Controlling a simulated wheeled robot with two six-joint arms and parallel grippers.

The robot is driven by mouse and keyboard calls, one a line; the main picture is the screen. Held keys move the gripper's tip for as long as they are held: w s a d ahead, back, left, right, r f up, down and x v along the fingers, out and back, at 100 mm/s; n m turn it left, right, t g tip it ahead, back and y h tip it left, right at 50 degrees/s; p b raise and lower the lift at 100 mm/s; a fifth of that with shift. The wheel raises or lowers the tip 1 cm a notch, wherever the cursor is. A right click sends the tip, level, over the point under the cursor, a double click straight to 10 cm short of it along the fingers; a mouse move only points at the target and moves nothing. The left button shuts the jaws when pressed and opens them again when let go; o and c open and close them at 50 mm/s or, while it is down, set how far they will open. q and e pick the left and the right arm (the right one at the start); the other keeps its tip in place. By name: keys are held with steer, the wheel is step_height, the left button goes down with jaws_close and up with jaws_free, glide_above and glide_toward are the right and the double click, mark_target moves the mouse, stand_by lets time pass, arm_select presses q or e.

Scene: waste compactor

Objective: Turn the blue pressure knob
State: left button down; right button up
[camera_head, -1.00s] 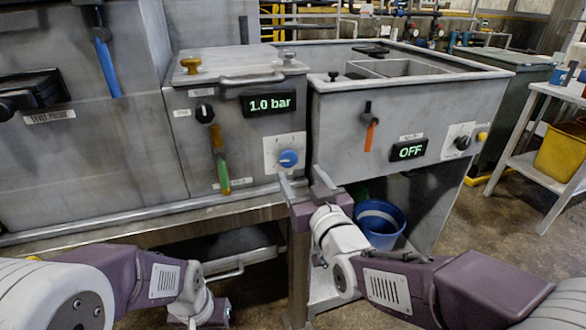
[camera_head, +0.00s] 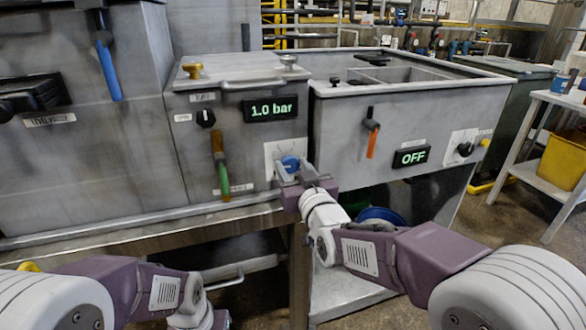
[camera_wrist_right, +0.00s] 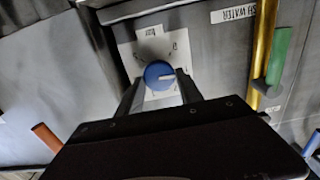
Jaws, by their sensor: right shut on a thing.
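The blue pressure knob (camera_head: 290,163) sits on a white square plate on the grey front panel, below the display (camera_head: 270,108) reading 1.0 bar. My right gripper (camera_head: 289,173) is at the knob, its fingers on either side of it. In the right wrist view the knob (camera_wrist_right: 158,75) shows between the two fingertips (camera_wrist_right: 158,90), with its white pointer mark toward the right. The right gripper is shut on the knob. My left arm is at the lower left; its gripper's fingers are cut off at the bottom edge of the head view.
A green-handled lever (camera_head: 221,165) hangs left of the knob. An orange-handled lever (camera_head: 372,140) and a display reading OFF (camera_head: 411,157) are on the unit to the right. A blue bucket (camera_head: 381,215) stands below, partly behind my right arm.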

steer(key=m+b, duration=0.1)
steer(key=m, duration=0.1)
steer(key=m+b, duration=0.1)
steer(key=m, duration=0.1)
steer(key=m+b, duration=0.1)
steer(key=shift+d+f+m+b, duration=0.15)
steer(key=shift+f+m+b, duration=0.1)
steer(key=shift+m+b, duration=0.15)
steer(key=m+b, duration=0.3)
steer(key=m, duration=0.1)
steer(key=shift+f, duration=0.1)
steer(key=m+b, duration=0.4)
steer(key=m, duration=0.1)
steer(key=shift+d+f+m, duration=0.1)
steer(key=shift+m, duration=0.3)
steer(key=m+b, duration=0.3)
steer(key=m, duration=0.1)
steer(key=shift+m+b, duration=0.3)
steer(key=o, duration=1.3)
